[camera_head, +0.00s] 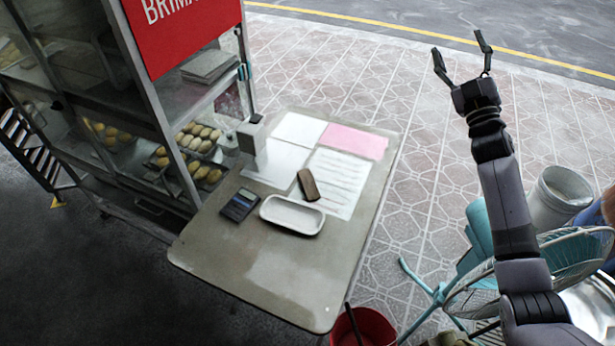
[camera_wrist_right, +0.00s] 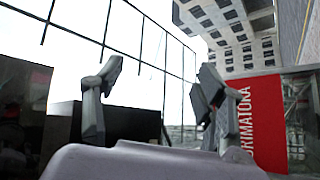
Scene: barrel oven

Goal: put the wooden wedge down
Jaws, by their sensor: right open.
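The wooden wedge (camera_head: 308,185) is a small brown block. It lies on the table (camera_head: 250,270), on or at the edge of a printed white sheet, just behind the white tray. My right gripper (camera_head: 462,60) is open and empty. It is raised to the right of the table, over the tiled pavement, well apart from the wedge. In the right wrist view the open fingers (camera_wrist_right: 152,90) show with nothing between them. My left gripper is in neither view.
On the table are a white tray (camera_head: 292,215), a dark calculator (camera_head: 240,205), a pink sheet (camera_head: 354,141) and white papers. A glass bread case (camera_head: 130,120) stands at left. A fan (camera_head: 530,270), a metal bucket (camera_head: 558,197) and a red bucket (camera_head: 363,328) stand at lower right. The table's front is clear.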

